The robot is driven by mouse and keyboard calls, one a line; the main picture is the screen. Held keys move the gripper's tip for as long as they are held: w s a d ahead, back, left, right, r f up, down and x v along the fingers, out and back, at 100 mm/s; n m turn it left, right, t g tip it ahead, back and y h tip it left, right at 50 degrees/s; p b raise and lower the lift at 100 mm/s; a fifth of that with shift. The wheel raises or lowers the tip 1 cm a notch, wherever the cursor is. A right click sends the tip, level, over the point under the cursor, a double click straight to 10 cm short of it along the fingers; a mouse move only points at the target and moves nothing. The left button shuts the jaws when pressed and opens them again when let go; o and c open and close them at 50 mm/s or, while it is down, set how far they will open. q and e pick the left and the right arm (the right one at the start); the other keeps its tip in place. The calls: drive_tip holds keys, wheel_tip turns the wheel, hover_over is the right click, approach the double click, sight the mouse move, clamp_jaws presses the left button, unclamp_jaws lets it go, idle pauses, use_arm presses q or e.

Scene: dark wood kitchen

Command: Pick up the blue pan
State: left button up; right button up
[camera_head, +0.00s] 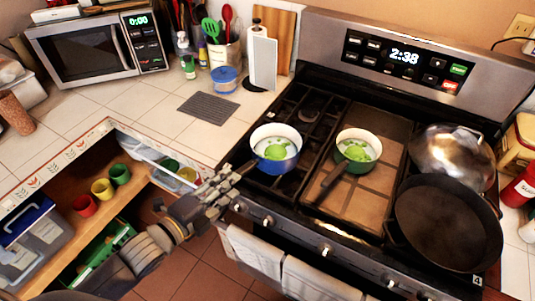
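The blue pan (286,161), white inside with something green in it, sits on the stove's left burners. Its dark handle (246,168) points down and left towards my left gripper (229,181). My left gripper's fingertips are at the end of this handle. The fingers and handle are dark and small here, so I cannot tell whether they are closed around it. My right gripper is not in view.
A green pan (372,163) stands on the middle griddle, its handle pointing front-left. A black skillet (448,226) and a shiny domed lid (452,154) are at the right. An open drawer (155,185) with cups lies left of my gripper. Towels (255,252) hang on the oven front.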

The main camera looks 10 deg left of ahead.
sight(244, 172)
use_arm(q)
drive_tip(key=shift+x, duration=1)
drive_tip(key=shift+w+d+p, duration=0.1)
drive_tip(key=shift+w+p, duration=0.1)
drive_tip(key=shift+p, duration=0.1)
drive_tip(key=p+x, duration=0.1)
drive_tip(key=x, duration=0.3)
drive_tip(key=shift+d+f+p, duration=0.1)
drive_tip(key=shift+d+p, duration=0.1)
drive_tip(key=shift+p, duration=0.1)
drive_tip(key=shift+w+d+f, duration=0.1)
drive_tip(key=shift+w+f, duration=0.05)
clamp_jaws()
